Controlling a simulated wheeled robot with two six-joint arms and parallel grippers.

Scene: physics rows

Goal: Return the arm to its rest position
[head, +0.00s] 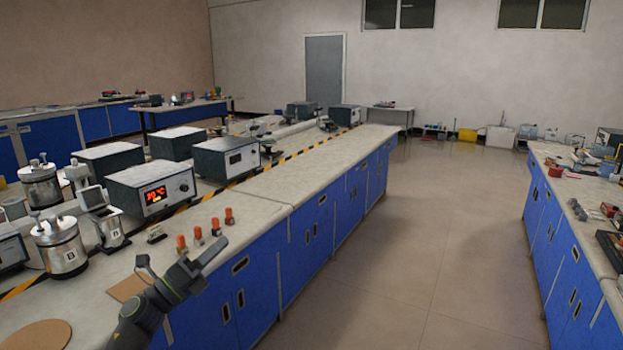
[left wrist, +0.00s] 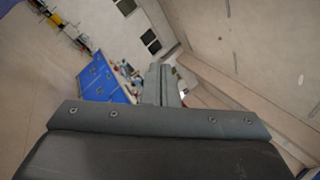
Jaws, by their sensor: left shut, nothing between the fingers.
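My left arm comes in at the bottom of the head view, in front of the near bench's edge. Its gripper (head: 205,258) is shut and empty, raised beside the bench top and pointing up to the right. In the left wrist view the closed fingers (left wrist: 160,85) show in the middle, with nothing between them, and the room appears strongly tilted behind them. My right gripper is in neither view.
The long bench (head: 270,205) with blue cabinets carries a lit display box (head: 152,188), metal vessels (head: 60,245) and several orange-topped items (head: 198,235). Another cluttered bench (head: 570,200) stands at the right. The floor (head: 420,260) between them is clear.

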